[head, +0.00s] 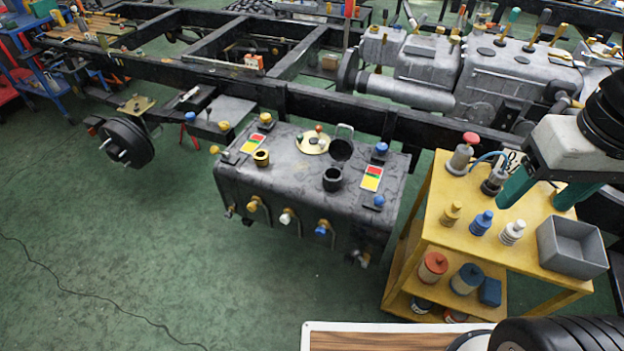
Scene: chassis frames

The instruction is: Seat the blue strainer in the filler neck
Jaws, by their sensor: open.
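The blue strainer (481,223) stands upright on the top of the yellow cart (436,238), between a yellow one (451,213) and a white one (512,233). The dark tank (290,183) has a black filler neck (332,179), which looks open at the top, with a dark round flap (341,148) standing up behind it. A brass neck (261,158) is at the tank's left. My gripper (541,195) has teal fingers spread apart, with nothing seen between them. It is above the cart's right part, up and right of the blue strainer, and apart from it.
A grey open bin (572,249) sits at the cart's right end. A red-topped bottle (463,154) stands at its back. The cart's lower shelf holds several containers. The chassis frame (300,100) runs behind the tank. Green floor (130,230) at the left is mostly clear.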

